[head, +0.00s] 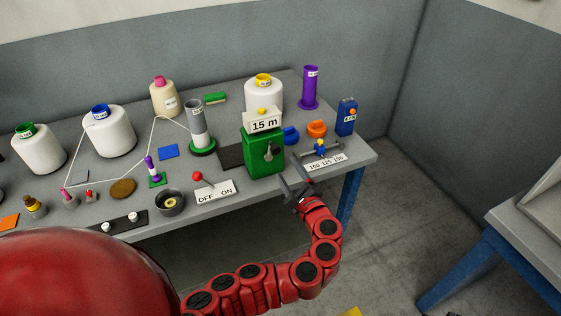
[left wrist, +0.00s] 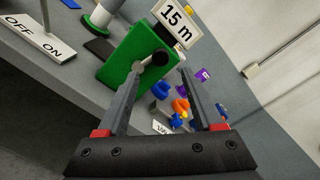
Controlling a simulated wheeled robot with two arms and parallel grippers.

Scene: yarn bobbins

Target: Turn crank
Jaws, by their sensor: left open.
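The crank (head: 272,151) is a dark handle with a round knob on the front of a green box (head: 256,160) bearing a "15 m" sign (head: 265,124). In the left wrist view the crank's black knob (left wrist: 159,57) stands out from the green box (left wrist: 122,62). My left gripper (head: 292,187) is open and empty, just in front of and below the box. In the left wrist view its fingertips (left wrist: 162,68) reach toward the crank, with the knob appearing between them; contact cannot be told. My right gripper is not in view.
A red-knobbed lever stands by an OFF/ON plate (head: 216,193) left of the box. White yarn cones (head: 108,131) and small parts crowd the table (head: 300,90).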

